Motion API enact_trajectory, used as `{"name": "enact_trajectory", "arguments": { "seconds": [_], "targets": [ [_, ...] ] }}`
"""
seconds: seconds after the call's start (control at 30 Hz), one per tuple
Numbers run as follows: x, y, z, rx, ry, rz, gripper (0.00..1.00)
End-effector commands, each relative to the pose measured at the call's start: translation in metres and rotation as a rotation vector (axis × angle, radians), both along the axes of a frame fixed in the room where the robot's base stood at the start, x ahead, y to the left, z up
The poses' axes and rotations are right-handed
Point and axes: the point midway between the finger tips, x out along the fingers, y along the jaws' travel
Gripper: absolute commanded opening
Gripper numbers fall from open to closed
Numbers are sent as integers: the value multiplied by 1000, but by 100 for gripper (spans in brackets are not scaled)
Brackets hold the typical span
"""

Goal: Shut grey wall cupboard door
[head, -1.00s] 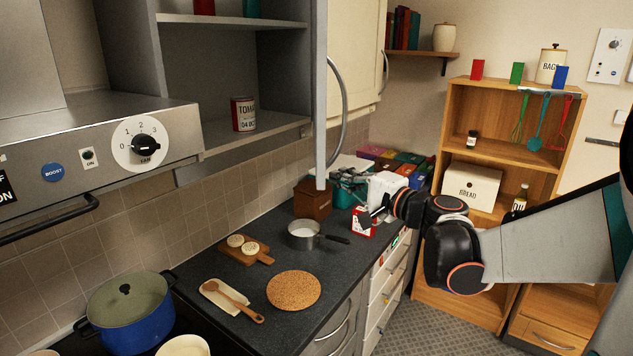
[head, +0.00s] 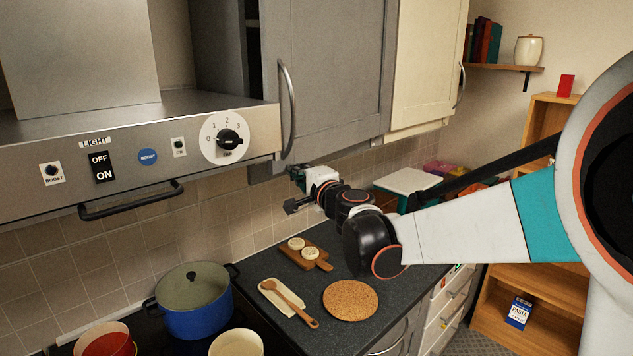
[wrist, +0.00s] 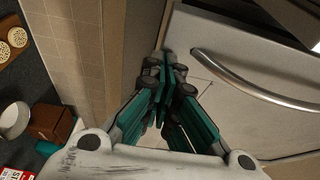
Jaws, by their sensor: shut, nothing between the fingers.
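The grey wall cupboard door (head: 335,75) hangs nearly flat across its cupboard in the head view. A narrow dark gap shows along its left edge, so it looks slightly ajar. Its curved metal handle (head: 288,110) is at that left side. In the wrist view the door (wrist: 225,55) fills the upper right, with the handle (wrist: 250,82) across it. My gripper (head: 291,190) is just below the door's lower left part in the head view. Its teal fingers (wrist: 165,82) are together and empty, close to the door; I cannot tell whether they touch it.
The steel cooker hood (head: 120,150) juts out left of the door. A cream cupboard door (head: 425,65) is to its right.

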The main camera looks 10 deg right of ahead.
Motion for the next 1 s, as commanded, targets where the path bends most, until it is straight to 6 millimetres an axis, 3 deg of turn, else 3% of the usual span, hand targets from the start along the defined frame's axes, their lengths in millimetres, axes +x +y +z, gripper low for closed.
{"name": "enact_trajectory", "arguments": {
  "seconds": [0.2, 0.4, 1.0],
  "targets": [
    [40, 35, 0, 0, 0, 2, 0],
    [60, 50, 0, 0, 0, 1, 0],
    [69, 60, 2, 4, 1, 6, 0]
  ]
}}
